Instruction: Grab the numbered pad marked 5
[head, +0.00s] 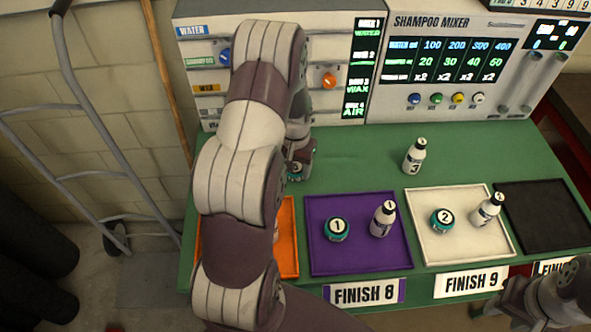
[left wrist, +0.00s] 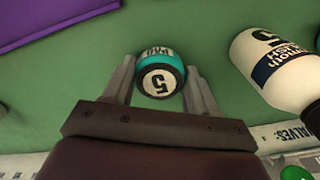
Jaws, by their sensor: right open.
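The pad marked 5 is a small teal jar with a dark top and a white label. My right gripper (head: 538,300) is at the lower right corner, open and away from the pads.
A white bottle marked 5 (left wrist: 283,70) stands close beside the pad. Pads 1 (head: 336,229) and 2 (head: 442,221) sit with bottles on the purple (head: 318,262) and white (head: 432,255) trays. A bottle marked 3 (head: 415,157) stands behind. The black tray (head: 545,215) looks empty.

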